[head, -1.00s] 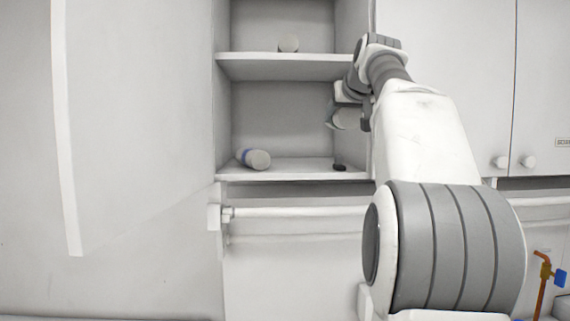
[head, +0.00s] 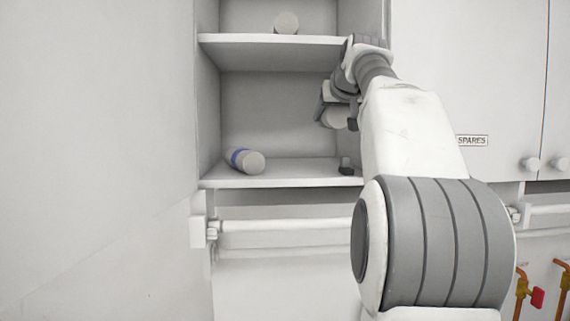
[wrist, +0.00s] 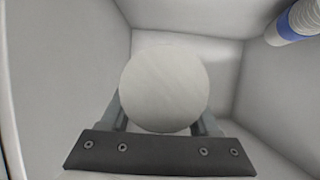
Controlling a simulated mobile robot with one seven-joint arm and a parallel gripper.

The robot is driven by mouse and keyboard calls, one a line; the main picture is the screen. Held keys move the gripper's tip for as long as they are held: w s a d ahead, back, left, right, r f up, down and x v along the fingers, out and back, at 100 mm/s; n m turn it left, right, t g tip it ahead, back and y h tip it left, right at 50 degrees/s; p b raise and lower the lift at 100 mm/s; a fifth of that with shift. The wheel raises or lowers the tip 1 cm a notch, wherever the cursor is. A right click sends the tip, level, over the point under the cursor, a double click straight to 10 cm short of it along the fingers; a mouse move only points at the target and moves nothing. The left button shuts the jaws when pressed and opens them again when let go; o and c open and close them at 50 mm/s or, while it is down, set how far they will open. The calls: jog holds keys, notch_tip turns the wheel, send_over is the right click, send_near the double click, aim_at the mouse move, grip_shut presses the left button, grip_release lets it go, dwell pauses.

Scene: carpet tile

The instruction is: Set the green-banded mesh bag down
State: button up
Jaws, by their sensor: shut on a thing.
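My gripper (wrist: 162,118) is shut on a pale thing (wrist: 163,85), seen end-on in the wrist view as a plain round face between the two fingers. No green band shows on it, so I cannot confirm that it is the green-banded mesh bag. In the head view the held thing (head: 333,118) is a small pale shape, partly hidden by my gripper. It is inside the open cupboard's lower compartment, above the lower shelf (head: 290,173) and towards the right wall.
A blue-banded pale roll (head: 244,160) lies at the left of the lower shelf; it also shows in the wrist view (wrist: 294,20). A small dark thing (head: 346,166) stands on the right. A pale round thing (head: 286,22) is on the upper shelf. The lower shelf's middle is clear.

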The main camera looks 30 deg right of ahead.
aim_at(287, 170)
jog(key=w+a+f, duration=0.4)
jog(key=w+a, duration=0.1)
jog(key=w+a+f, duration=0.2)
jog(key=shift+w+a+f+p, duration=0.1)
jog(key=shift+w+a+p, duration=0.1)
jog(key=shift+a+p, duration=0.15)
jog(key=shift+f, duration=2)
jog(key=shift+d, duration=0.1)
jog(key=shift+f, duration=0.2)
jog(key=o, duration=1.4)
jog(key=shift+c, duration=0.2)
jog(key=shift+r, duration=0.15)
